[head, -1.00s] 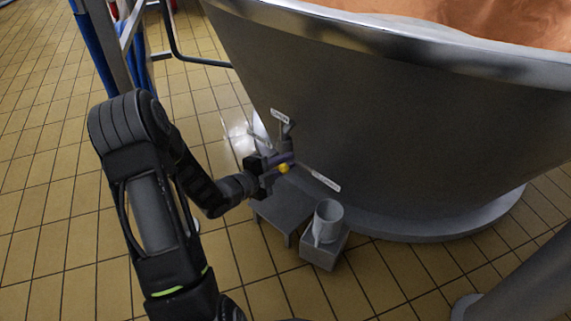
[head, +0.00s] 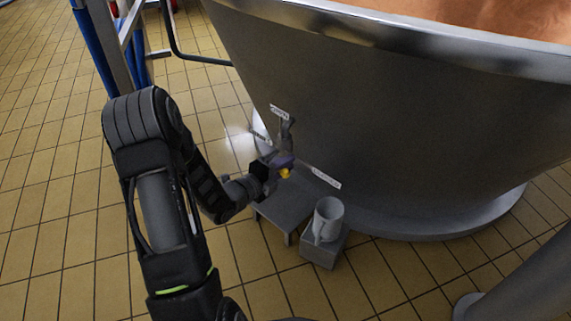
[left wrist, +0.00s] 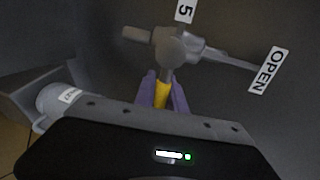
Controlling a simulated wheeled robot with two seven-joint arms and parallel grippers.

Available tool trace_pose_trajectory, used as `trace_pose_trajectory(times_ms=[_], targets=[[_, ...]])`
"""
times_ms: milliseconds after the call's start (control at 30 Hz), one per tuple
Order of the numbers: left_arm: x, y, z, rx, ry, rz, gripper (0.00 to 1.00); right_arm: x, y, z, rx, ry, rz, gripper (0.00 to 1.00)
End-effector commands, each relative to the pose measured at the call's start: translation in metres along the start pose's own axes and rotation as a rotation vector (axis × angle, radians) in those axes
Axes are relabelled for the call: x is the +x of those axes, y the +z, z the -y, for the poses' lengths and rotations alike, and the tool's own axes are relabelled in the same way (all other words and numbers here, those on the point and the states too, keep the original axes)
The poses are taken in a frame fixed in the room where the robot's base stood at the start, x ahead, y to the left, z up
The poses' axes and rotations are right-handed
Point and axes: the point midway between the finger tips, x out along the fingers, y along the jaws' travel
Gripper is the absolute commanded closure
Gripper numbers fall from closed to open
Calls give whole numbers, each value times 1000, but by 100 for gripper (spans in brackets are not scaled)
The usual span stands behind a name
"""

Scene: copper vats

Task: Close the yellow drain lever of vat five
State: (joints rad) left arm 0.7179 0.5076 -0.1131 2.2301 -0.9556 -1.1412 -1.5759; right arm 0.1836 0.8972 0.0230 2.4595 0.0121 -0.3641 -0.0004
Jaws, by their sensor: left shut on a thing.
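The yellow drain lever (head: 286,174) is low on the side of the copper vat (head: 380,120). My left gripper (head: 283,163) is shut on it. In the left wrist view the yellow lever (left wrist: 162,93) shows between the purple fingers and runs up to a round grey valve body (left wrist: 172,50). A second label (head: 322,177), probably "CLOSED", is lower right of the gripper. My right gripper is not in view.
A low grey bench (head: 285,208) stands below the gripper. A grey mug (head: 328,219) stands on a small block (head: 324,250) beside it. A metal frame with blue pipes (head: 93,50) is at the upper left. The tiled floor (head: 50,190) at the left is clear.

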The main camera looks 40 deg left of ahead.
Motion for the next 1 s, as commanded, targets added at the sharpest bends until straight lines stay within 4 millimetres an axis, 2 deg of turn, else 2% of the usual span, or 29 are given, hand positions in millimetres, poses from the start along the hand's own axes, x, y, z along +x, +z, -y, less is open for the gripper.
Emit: trace_pose_trajectory(times_ms=[33,67,100,333,667,767,1000], targets=[[3,-14,-2,-3,3,-30,100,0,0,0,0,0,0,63],[3,-14,-2,-3,3,-30,100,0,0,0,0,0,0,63],[3,-14,-2,-3,4,-30,81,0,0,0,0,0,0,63],[2,-10,-2,-3,3,-23,63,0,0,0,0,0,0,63],[-3,-6,-1,-2,4,-14,63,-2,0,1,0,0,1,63],[-12,-6,0,-3,5,-13,63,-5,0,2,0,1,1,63],[-51,-6,1,-4,5,-14,63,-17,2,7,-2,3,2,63]])
